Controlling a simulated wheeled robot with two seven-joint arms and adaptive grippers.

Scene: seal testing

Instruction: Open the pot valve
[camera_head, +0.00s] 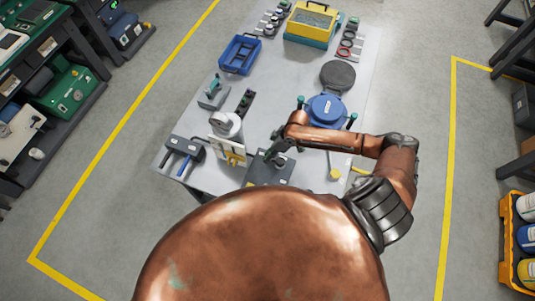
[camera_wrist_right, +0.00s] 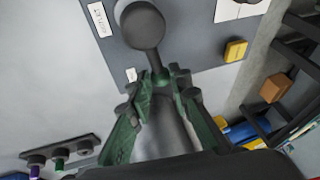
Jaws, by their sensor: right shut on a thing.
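My right gripper (camera_head: 283,145) reaches in from the right, over a dark grey panel box (camera_head: 265,175) at the near edge of the table. In the right wrist view, its green-sided fingers (camera_wrist_right: 161,84) are shut on the end of a dark lever (camera_wrist_right: 155,58). The lever runs to a round dark knob (camera_wrist_right: 143,25) on the grey panel (camera_wrist_right: 185,45), which bears white labels and a yellow piece. This looks like the valve; its exact setting cannot be told. A blue pot (camera_head: 326,110) with teal-tipped clamps stands behind, its dark lid (camera_head: 338,75) raised. My left gripper is not seen.
A white cylinder (camera_head: 226,124) and a grey box with blue handles (camera_head: 185,160) stand left of the panel. A blue tray (camera_head: 239,54) and a yellow case (camera_head: 312,20) are farther back. A yellow round piece (camera_head: 334,174) lies right of the panel. Table between is partly clear.

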